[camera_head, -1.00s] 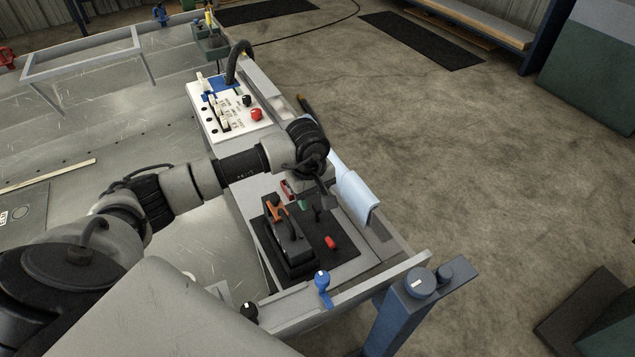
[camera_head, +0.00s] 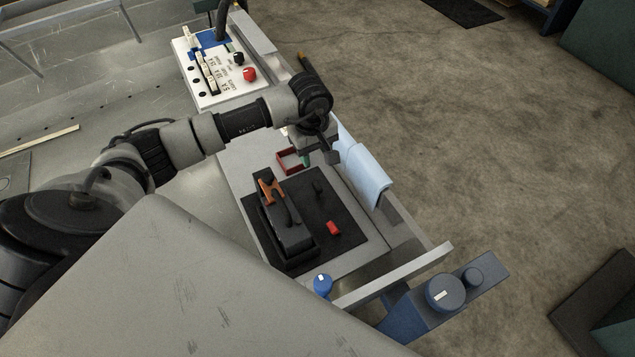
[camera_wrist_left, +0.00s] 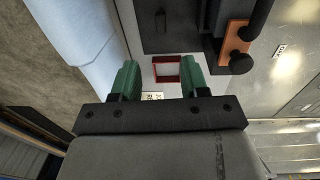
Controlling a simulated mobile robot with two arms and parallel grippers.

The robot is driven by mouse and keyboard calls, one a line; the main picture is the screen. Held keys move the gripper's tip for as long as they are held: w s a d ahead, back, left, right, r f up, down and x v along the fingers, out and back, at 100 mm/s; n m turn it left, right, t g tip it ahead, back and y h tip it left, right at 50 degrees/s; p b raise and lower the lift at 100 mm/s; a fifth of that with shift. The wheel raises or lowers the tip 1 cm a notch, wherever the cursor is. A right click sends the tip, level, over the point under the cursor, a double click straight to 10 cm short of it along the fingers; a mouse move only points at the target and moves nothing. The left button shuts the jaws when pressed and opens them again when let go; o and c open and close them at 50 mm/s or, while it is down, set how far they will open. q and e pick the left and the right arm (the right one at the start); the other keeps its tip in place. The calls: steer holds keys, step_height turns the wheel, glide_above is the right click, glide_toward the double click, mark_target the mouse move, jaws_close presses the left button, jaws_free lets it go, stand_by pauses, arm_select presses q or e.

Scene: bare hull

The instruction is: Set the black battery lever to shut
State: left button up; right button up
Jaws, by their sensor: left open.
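My left gripper (camera_head: 320,156) is above the far end of the tray; in the left wrist view its two green fingers (camera_wrist_left: 158,80) are apart with nothing held between them. A small upright black lever-like piece (camera_head: 318,187) stands on a black plate (camera_head: 345,243), nearer the camera than the gripper and apart from it. It seems to show at the top of the wrist view (camera_wrist_left: 160,20). A black knob (camera_head: 238,59) also sits on the white switch panel; I cannot read the labels to tell which is the battery lever. My right gripper is not in view.
A red frame (camera_head: 290,161) lies by the gripper. A pale blue cloth (camera_head: 365,178) hangs over the tray's right edge. The white panel (camera_head: 207,97) stands behind.

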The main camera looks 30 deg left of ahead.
mark_target(318, 186)
arm_select(q)
steer(key=f+b, duration=0.1)
steer(key=f, duration=0.6)
steer(key=f+b, duration=0.1)
steer(key=f, duration=0.3)
steer(key=shift+w+d+f+b, duration=0.15)
steer(key=shift+w+f+b, duration=0.05)
steer(key=shift+w+b, duration=0.1)
steer(key=shift+f, duration=0.7)
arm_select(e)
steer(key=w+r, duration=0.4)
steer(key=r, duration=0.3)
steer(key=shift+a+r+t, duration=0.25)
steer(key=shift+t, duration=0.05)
arm_select(q)
steer(key=shift+c, duration=0.3)
jaws_close()
